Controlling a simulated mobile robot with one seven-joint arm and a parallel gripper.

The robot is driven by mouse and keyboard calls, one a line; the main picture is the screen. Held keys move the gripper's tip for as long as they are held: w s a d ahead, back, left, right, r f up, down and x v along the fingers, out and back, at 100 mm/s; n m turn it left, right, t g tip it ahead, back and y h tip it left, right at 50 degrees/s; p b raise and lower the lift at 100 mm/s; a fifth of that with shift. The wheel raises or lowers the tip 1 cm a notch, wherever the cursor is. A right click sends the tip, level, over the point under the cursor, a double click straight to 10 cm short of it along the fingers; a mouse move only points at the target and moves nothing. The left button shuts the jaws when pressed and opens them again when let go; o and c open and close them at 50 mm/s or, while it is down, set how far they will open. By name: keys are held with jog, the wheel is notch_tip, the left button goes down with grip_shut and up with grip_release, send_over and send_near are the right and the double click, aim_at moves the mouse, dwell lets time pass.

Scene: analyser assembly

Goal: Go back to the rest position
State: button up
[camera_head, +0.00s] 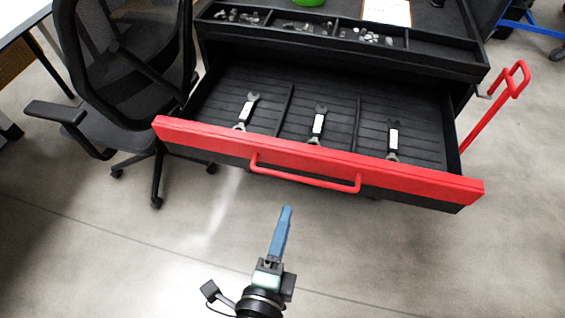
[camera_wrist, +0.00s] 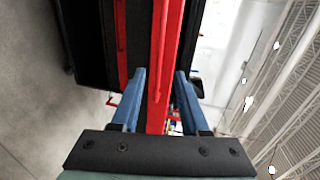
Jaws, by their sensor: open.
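My gripper (camera_head: 285,212) has blue fingers and is low in the head view, in front of the open drawer's red front (camera_head: 320,162). In the head view its fingers overlap each other, and it looks apart from the red handle (camera_head: 305,178). In the wrist view my gripper (camera_wrist: 160,80) has its two blue fingers spread, with the red drawer front (camera_wrist: 158,65) seen between and beyond them. No object is held. The drawer is pulled out and holds three wrenches with white labels: left (camera_head: 246,111), middle (camera_head: 318,124) and right (camera_head: 393,139).
A black office chair (camera_head: 120,75) stands left of the drawer cart. The cart's top tray (camera_head: 420,42) holds small parts. A red bar handle (camera_head: 495,105) sticks out at the cart's right side. The floor (camera_head: 420,255) around my gripper is clear.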

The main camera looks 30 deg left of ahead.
jog(key=shift+s+d+r, duration=0.1)
jog(key=shift+s, duration=0.25)
dwell(0.3)
jog(key=w+d+r+n+t, duration=0.25)
jog(key=w+r, duration=0.25)
jog(key=r, duration=0.5)
jog(key=w+d+r+n+t+h, duration=0.1)
jog(key=w+r+n+t, duration=0.2)
jog(key=r, duration=0.7)
jog(key=w+d+r+n+t, duration=0.1)
jog(key=w+d+r+n, duration=0.15)
jog(key=w+r, duration=0.55)
jog(key=s+d+r+n+t+h+p, duration=0.1)
jog(key=s+d+r+n+t, duration=0.15)
jog(key=r, duration=0.65)
jog(key=s+d+r+n+t+h, duration=0.15)
jog(key=s+r, duration=0.25)
jog(key=r, duration=0.6)
jog(key=s+d+r+n+t+h+p, duration=0.1)
jog(key=s+d+r+n+t, duration=0.15)
jog(key=r, duration=0.65)
notch_tip(320, 180, up, 20)
jog(key=p, duration=1.9)
jog(key=shift+s+a+g+p, duration=0.2)
jog(key=shift+a+g+p, duration=0.1)
jog(key=shift+p, duration=0.1)
jog(key=shift+r, duration=0.1)
